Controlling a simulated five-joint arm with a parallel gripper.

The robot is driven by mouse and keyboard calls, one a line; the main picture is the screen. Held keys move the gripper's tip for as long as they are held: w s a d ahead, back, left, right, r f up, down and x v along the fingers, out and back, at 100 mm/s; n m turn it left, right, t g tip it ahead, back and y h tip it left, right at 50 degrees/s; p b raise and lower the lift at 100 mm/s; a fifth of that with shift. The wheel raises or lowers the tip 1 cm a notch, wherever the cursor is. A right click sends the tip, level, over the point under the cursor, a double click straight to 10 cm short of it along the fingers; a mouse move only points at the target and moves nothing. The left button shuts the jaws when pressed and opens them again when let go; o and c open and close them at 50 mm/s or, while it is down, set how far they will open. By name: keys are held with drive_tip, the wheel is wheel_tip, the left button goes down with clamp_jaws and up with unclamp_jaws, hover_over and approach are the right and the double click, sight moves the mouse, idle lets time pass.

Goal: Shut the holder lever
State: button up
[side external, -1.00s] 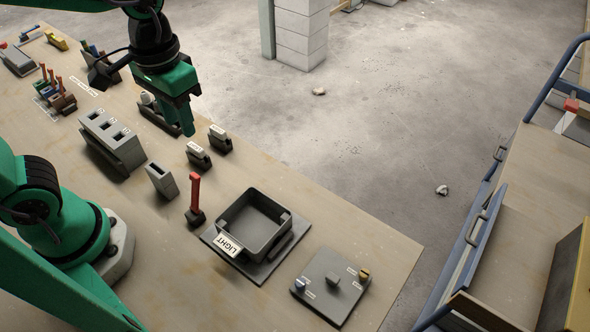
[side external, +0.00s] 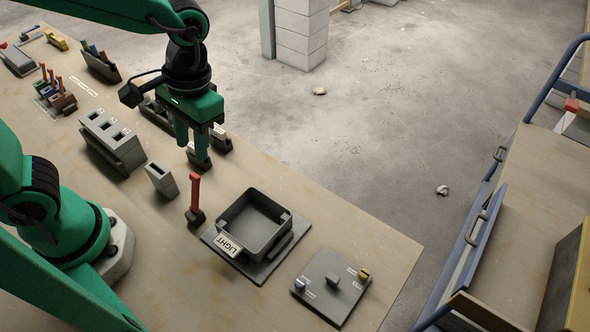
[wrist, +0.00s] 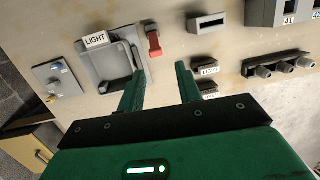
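A red lever (side external: 195,190) stands upright on a small dark base, just left of the grey square holder (side external: 223,220) with a LIGHT tag. In the wrist view the red lever (wrist: 154,43) and the holder (wrist: 90,63) lie beyond my fingers. My gripper (side external: 192,152) is above the bench, behind the red lever and apart from it. In the wrist view my gripper (wrist: 159,70) is open, with bare bench between its fingers. My fingers partly hide the small labelled blocks in the side view.
A small grey slotted box (side external: 162,180) stands left of the red lever. A larger slotted block (side external: 112,143) and several red-tipped levers (side external: 56,90) are farther left. A plate with knobs (side external: 331,287) lies right of the holder.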

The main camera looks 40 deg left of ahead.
sight(195, 174)
drive_tip(key=shift+s+f, duration=0.2)
drive_tip(key=shift+f, duration=0.9)
drive_tip(key=shift+s+f, duration=0.25)
drive_tip(key=shift+f, duration=0.8)
drive_tip(key=shift+s+f, duration=0.2)
drive_tip(key=shift+f, duration=0.9)
drive_tip(key=c, duration=0.5)
